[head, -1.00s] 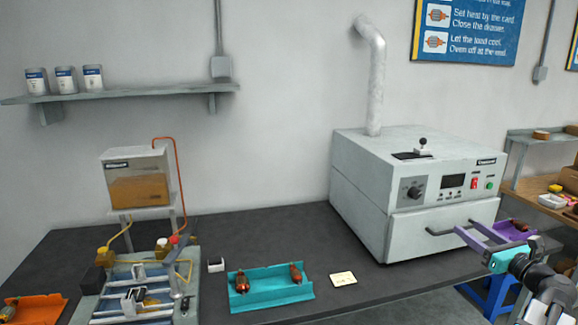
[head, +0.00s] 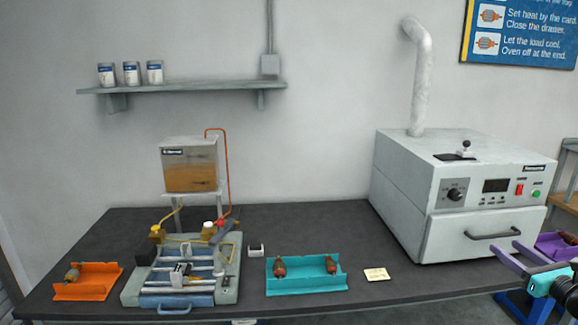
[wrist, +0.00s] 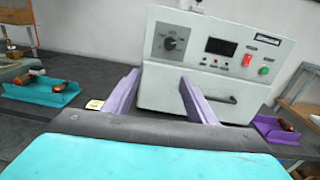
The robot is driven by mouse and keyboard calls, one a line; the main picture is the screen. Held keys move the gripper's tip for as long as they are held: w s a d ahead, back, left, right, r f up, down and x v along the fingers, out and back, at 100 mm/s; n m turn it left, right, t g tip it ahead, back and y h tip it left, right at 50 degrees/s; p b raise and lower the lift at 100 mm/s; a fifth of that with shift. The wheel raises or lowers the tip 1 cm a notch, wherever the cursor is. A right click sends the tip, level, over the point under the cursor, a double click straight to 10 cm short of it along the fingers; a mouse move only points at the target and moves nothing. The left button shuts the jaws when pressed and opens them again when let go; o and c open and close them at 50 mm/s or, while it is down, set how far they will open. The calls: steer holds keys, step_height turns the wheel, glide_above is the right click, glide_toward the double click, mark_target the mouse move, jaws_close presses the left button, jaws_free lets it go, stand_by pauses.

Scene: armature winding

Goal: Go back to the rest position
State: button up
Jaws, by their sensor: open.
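My gripper (head: 503,247) has two purple fingers and is at the right edge of the head view, in front of the oven's right side. In the wrist view my gripper (wrist: 158,88) is open, with nothing between the fingers. The grey oven (head: 405,190) stands beyond them, its drawer (head: 455,238) shut. The drawer handle (wrist: 222,99) shows just right of the right finger in the wrist view. The fingers look apart from the handle, but the exact gap is hard to tell.
A teal tray (head: 308,291) with two armatures and a card (head: 376,274) lie left of the oven. An orange tray (head: 88,292) and a fixture (head: 228,290) are further left. A purple tray (wrist: 277,137) holding an armature is at right. Open floor lies before the bench.

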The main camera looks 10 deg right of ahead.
steer(key=w+a+f+n+g+y, duration=0.2)
steer(key=w+a+f+n+g, duration=0.15)
steer(key=a+f, duration=0.6)
steer(key=w+a+f+n+g+y, duration=0.2)
steer(key=w+a+f+n, duration=0.4)
steer(key=f, duration=0.7)
steer(key=s+a+f+n+g+y+b, duration=0.1)
steer(key=s+a+f+n+g, duration=0.3)
steer(key=a+f, duration=0.85)
steer(key=s+a+f+n+g+y, duration=0.25)
steer(key=a+f+n+g, duration=0.3)
steer(key=a+f, duration=0.75)
steer(key=s+a+f+n+g+h, duration=0.2)
steer(key=s+a+f+n+g, duration=0.1)
steer(key=s+a+f+n, duration=0.45)
steer(key=s+a+f+n+g+h, duration=0.1)
steer(key=s+f+n, duration=0.2)
steer(key=s, duration=0.3)
steer(key=s+a+f+n+g+h+b, duration=0.1)
steer(key=s+a+f+n+g+h, duration=0.1)
steer(key=s, duration=0.4)
steer(key=s+a+f+n+g+h, duration=0.1)
steer(key=s+f+n+g+h, duration=0.1)
steer(key=s, duration=0.4)
steer(key=f+n, duration=0.1)
steer(key=n, duration=0.1)
steer(key=shift+s+a+f+n, duration=0.35)
steer(key=shift+a, duration=0.05)
